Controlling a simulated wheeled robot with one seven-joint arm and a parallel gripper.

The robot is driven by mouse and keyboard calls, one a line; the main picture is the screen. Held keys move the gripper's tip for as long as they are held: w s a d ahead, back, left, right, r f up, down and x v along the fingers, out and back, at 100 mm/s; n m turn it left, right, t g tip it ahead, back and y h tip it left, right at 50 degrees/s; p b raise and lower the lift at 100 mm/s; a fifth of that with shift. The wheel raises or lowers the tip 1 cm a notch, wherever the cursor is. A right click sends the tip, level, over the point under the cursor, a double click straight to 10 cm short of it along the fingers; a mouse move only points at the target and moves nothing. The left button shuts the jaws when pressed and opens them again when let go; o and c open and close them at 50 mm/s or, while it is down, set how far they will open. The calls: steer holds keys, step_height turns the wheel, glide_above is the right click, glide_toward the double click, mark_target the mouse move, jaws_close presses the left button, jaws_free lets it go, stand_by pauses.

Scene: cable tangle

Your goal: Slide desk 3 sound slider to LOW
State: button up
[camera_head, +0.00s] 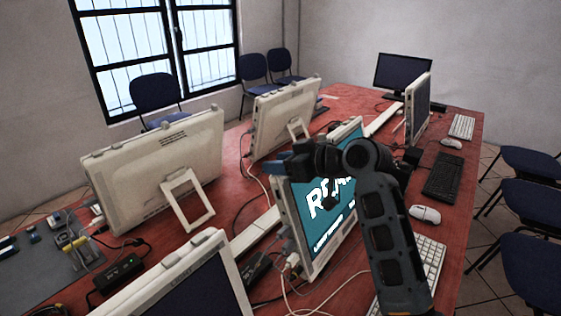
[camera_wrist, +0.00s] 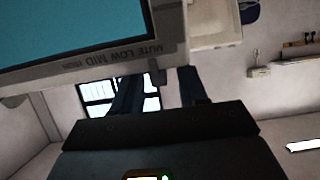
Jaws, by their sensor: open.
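A pale monitor with a teal screen (camera_head: 325,212) stands on the red table in the head view, partly hidden by my arm. The wrist view shows its bezel (camera_wrist: 75,62) close up, with printed marks MUTE, LOW, MID and a blurred fourth word. A small grey nub (camera_wrist: 157,77) sticks out at the bezel's edge near MUTE and LOW; it may be the slider knob, but its exact setting is unclear. My gripper (camera_head: 286,163) is open at the monitor's upper left side. In the wrist view its fingers (camera_wrist: 160,88) lie either side of the nub; contact cannot be told.
Other pale monitors stand left (camera_head: 155,165), behind (camera_head: 284,115) and in front (camera_head: 185,285). Cables and a black box (camera_head: 118,273) lie among them on the red table (camera_head: 462,175). Keyboards and a mouse (camera_head: 425,213) lie to the right. Blue chairs surround the table.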

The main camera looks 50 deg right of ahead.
steer(key=shift+c, duration=0.2)
jaws_close()
steer(key=shift+d, duration=0.1)
